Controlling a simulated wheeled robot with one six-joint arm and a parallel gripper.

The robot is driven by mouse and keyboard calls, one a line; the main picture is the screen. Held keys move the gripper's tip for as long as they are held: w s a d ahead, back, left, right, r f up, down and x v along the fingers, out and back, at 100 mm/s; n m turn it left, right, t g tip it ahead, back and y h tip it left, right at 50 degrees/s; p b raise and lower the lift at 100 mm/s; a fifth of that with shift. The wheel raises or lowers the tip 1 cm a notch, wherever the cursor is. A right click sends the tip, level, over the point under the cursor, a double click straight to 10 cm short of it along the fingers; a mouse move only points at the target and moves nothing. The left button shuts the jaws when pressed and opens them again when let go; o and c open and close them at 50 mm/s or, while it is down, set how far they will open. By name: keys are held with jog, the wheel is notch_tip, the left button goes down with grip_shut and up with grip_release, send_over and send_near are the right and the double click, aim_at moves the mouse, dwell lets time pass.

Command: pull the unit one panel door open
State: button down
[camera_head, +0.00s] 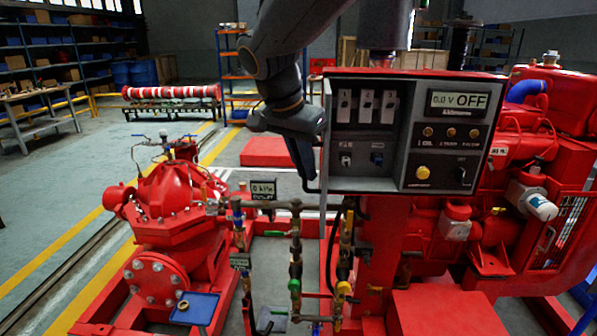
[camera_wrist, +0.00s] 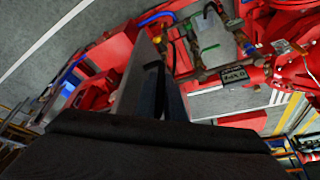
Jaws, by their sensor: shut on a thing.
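The unit one panel (camera_head: 408,135) is a grey box front with a red rim, facing me in the head view. It carries white switches, a yellow button and a display reading "0.0 V OFF". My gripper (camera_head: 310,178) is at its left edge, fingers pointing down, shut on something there. The gripped part, likely the door's handle or edge, is hidden by the fingers. In the wrist view my gripper (camera_wrist: 160,92) shows dark beside a grey plate edge (camera_wrist: 135,85). I cannot tell whether the door stands ajar.
A red pump (camera_head: 165,215) stands at left, with pipes and valves (camera_head: 295,255) below the panel. A red diesel engine (camera_head: 525,200) is close behind and right. A red block (camera_head: 445,312) lies in front. Open floor (camera_head: 50,215) is at far left.

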jog(key=shift+w+a, duration=0.1)
jog(key=shift+a, duration=0.05)
dwell(0.3)
jog(key=c, duration=1.8)
grip_release()
jog(key=shift+c, duration=0.2)
jog(key=b+v, duration=0.1)
jog(key=v, duration=0.6)
jog(key=shift+r+b, duration=0.35)
jog(key=shift+b, duration=0.05)
jog(key=shift+a, duration=0.1)
